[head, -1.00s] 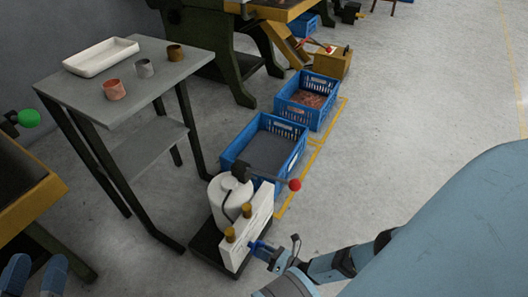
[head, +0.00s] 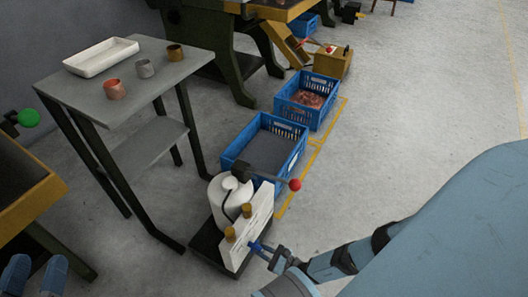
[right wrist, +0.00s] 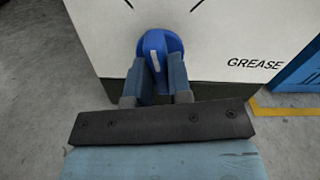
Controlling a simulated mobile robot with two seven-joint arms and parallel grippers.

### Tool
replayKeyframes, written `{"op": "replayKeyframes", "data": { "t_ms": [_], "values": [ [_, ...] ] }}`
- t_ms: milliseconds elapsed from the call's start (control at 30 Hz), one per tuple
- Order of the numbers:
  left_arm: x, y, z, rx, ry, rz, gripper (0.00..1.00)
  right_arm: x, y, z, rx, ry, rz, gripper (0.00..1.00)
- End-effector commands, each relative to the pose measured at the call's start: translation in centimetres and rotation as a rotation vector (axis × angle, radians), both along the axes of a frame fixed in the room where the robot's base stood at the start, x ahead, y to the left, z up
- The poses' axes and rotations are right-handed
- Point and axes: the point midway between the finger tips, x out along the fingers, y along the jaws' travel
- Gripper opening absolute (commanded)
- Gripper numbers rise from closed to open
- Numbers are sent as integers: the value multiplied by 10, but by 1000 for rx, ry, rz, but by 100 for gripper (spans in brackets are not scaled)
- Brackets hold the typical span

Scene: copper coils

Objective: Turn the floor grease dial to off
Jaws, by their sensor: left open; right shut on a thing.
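The grease dial (right wrist: 160,48) is a blue knob with a white mark, on a white panel (right wrist: 100,40) lettered GREASE. The mark points up, leaning slightly left, between two black lines; their end labels are out of view. In the head view the dial (head: 256,247) sits low on the panel of the floor grease unit. My right gripper (right wrist: 158,75) is shut on the dial, one finger on each side. It also shows in the head view (head: 264,250). My left gripper (head: 35,275) is open and empty at the bottom left corner.
The unit carries a white tank (head: 230,196), brass knobs and a red-tipped lever (head: 295,184). Blue crates (head: 292,140) stand behind it. A grey table (head: 140,75) with a white tray and small cups is at left. Clear floor lies to the right.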

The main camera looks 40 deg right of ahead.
Motion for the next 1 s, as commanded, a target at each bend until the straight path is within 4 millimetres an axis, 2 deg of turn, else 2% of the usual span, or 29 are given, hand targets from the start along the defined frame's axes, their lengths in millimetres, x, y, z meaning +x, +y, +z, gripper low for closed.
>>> {"op": "replayKeyframes", "data": {
  "t_ms": [200,500,1000],
  "values": [
    [0,0,0,-1,0,1,43,-1,0,-1,-174,-71,1,0],
    [0,-1,2,-11,0,3,43,-1,-1,-1,-345,-141,1,0],
    [0,-1,2,-11,0,2,43,-2,-1,-1,-428,-174,1,0]
  ]
}}
